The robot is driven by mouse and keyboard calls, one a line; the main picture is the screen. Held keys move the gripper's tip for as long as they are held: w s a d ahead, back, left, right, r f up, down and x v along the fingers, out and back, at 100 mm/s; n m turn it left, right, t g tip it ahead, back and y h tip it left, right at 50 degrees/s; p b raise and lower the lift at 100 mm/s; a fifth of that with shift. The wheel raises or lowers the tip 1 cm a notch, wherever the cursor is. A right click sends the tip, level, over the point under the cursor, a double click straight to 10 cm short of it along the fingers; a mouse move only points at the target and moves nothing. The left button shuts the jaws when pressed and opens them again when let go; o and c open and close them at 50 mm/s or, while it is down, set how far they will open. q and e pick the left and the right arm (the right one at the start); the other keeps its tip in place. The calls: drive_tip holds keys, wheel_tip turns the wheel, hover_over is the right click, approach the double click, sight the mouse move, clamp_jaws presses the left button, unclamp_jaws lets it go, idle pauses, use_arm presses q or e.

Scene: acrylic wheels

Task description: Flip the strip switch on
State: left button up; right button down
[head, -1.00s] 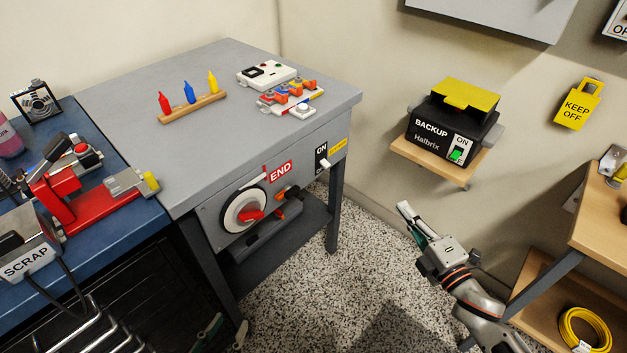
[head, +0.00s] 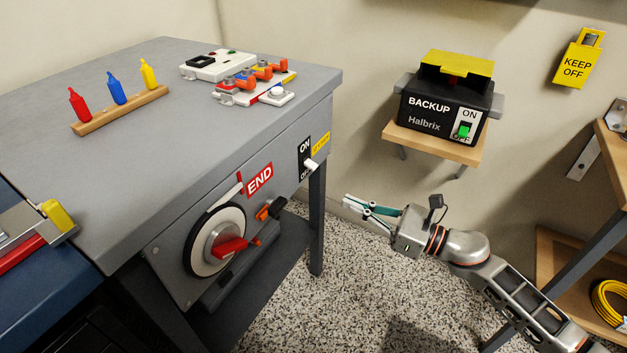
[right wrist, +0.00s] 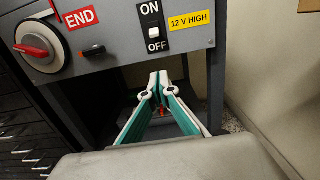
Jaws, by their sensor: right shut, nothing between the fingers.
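A switch (head: 311,165) with a white lever sits on a black ON/OFF plate on the grey bench's front panel. It also shows in the right wrist view (right wrist: 152,32), where the lever lies between the ON and OFF words, closer to OFF. My right gripper (head: 347,203) is shut and empty, pointing left toward the bench, lower than the switch and apart from it. In the right wrist view its fingertips (right wrist: 158,76) meet just below the panel's lower edge. My left gripper is not in view.
A round dial with a red handle (head: 229,248) and an END label sit left of the switch. A yellow 12 V HIGH label (right wrist: 190,22) is right of it. The BACKUP box (head: 445,110) stands on a wall shelf. Floor (head: 300,300) is open between bench and arm.

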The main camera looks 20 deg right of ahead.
sight(305, 172)
drive_tip(key=shift+r, duration=0.1)
